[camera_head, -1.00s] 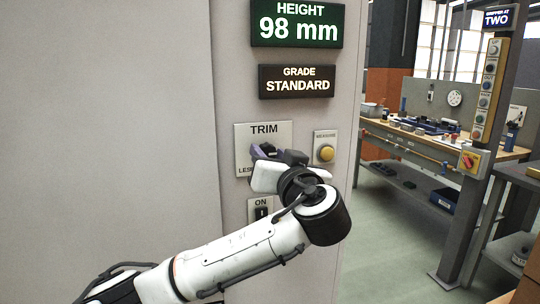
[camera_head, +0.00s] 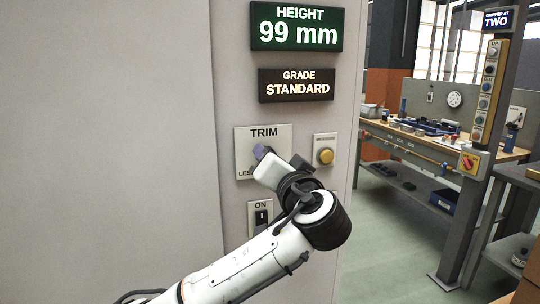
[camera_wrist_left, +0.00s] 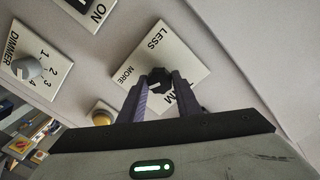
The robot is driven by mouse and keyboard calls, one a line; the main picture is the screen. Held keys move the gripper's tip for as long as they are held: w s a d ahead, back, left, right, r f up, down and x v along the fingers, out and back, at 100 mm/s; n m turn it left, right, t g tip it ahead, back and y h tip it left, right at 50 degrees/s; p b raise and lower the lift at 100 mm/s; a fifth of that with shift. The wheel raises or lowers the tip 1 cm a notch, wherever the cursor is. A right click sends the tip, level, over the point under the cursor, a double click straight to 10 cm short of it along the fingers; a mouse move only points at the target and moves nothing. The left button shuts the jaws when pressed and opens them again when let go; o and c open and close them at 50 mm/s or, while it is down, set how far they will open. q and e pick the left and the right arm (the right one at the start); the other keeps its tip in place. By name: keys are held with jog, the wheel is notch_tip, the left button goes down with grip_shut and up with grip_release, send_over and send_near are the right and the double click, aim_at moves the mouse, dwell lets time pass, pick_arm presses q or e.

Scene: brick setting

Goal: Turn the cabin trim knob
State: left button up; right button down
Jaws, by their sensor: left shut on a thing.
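The trim plate (camera_head: 245,140), marked TRIM and LESS, is on the grey cabin wall. Its black knob (camera_wrist_left: 158,77) shows in the left wrist view, near the words LESS and MORE. My left gripper (camera_head: 262,153) covers the knob in the head view. In the left wrist view its two purple-grey fingers (camera_wrist_left: 160,88) are shut on the knob, one on each side. The green height display (camera_head: 296,26) reads 99 mm. The grade display (camera_head: 297,84) reads STANDARD. My right gripper is in neither view.
A yellow button (camera_head: 325,155) is close to the right of the trim plate. An ON switch (camera_head: 262,215) is just below, by my arm. A dimmer knob (camera_wrist_left: 27,68) shows in the left wrist view. A workbench (camera_head: 430,148) stands farther back at right.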

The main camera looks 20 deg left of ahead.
pick_arm(q)
jog(key=shift+m+p, duration=0.9)
jog(key=shift+m, duration=0.7)
jog(key=o, duration=1.1)
jog(key=shift+c, duration=0.2)
jog(key=b+v, duration=0.2)
jog(key=v, duration=0.8)
jog(key=shift+s+d, duration=0.15)
